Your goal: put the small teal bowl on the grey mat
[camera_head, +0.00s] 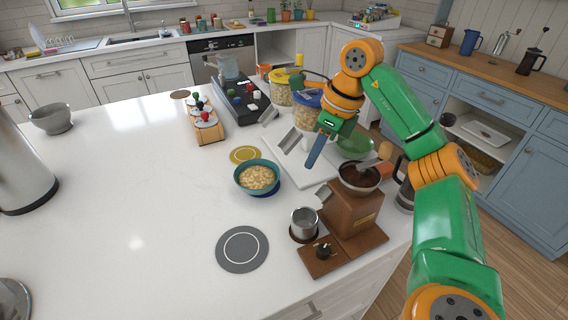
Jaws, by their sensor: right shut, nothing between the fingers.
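The small teal bowl (241,184) holds pale flakes and stands upright on the white counter, partly over a dark blue round mat (268,193). The round grey mat (233,262) with a pale ring lies bare on the counter, nearer to me and slightly left of the bowl. My right gripper (314,153) is raised to the right of the bowl, apart from it, with its blue fingers shut and empty. My left gripper is not in view.
A wooden grinder (351,213) and a metal cup (305,222) stand right of the grey mat. A yellow mat (245,155) lies behind the bowl. Lidded jars (306,112) stand behind my right gripper. A grey bowl (51,119) is far left. The counter's left-middle is clear.

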